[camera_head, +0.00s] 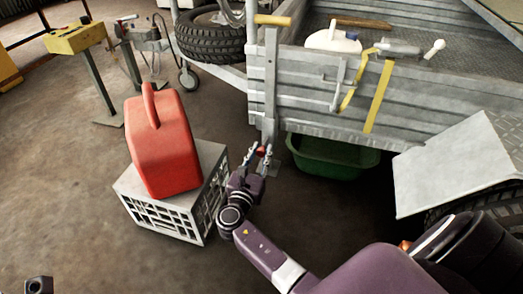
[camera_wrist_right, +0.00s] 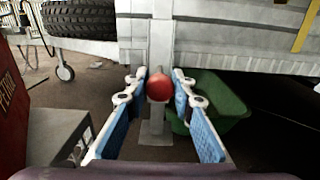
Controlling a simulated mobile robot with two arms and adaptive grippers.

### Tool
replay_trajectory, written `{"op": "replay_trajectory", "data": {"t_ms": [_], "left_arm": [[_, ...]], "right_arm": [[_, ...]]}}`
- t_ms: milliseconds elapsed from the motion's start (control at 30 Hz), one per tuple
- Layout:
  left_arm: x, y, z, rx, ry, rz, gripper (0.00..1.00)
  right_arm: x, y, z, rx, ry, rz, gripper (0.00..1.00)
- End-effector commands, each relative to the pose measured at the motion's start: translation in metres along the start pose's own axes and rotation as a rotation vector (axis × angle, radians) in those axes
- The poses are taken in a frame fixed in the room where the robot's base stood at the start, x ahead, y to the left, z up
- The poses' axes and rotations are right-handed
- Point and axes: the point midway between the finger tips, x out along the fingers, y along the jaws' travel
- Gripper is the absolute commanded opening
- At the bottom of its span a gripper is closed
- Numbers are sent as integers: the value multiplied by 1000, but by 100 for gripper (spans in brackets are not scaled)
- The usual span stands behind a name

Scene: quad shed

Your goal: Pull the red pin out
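The red pin (camera_wrist_right: 159,88) shows as a round red knob at the front of the trailer's upright metal post (camera_wrist_right: 162,38). In the head view the red pin (camera_head: 261,151) is small and sits low on the post (camera_head: 270,85), at the tips of my right gripper. My right gripper (camera_head: 258,155) is open, with a finger on either side of the knob. In the right wrist view the blue-padded fingers of my right gripper (camera_wrist_right: 159,100) stand apart, and I cannot tell whether they touch the knob. The pin's shaft is hidden behind its knob.
A red fuel can (camera_head: 165,145) stands on a grey crate (camera_head: 158,217) left of my right gripper. A green tub (camera_head: 330,158) sits under the trailer (camera_head: 420,115), right of the post. A grey fender (camera_head: 455,165) is at right. Bare floor lies in front.

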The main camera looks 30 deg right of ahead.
Motion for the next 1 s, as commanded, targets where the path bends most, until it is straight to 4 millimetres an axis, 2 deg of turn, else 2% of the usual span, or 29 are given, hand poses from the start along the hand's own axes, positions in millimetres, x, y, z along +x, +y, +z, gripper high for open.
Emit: {"op": "replay_trajectory", "data": {"t_ms": [33, 167, 433, 533, 667, 1000], "left_arm": [[0, 0, 0, 0, 1, 0, 29], [0, 0, 0, 0, 1, 0, 29], [1, 0, -1, 0, 4, 0, 29], [1, 0, -1, 0, 4, 0, 29], [1, 0, -1, 0, 4, 0, 29], [1, 0, -1, 0, 3, 0, 29]], "right_arm": [[-4, 0, -4, -2, 6, 1, 27], [-3, 0, -3, -2, 5, 0, 39], [-3, 0, -2, -1, 4, 1, 39], [-10, 0, -2, -1, 4, 2, 39], [-32, 1, -3, 0, 7, 2, 39], [-101, 0, -3, -1, 7, 1, 39]]}}
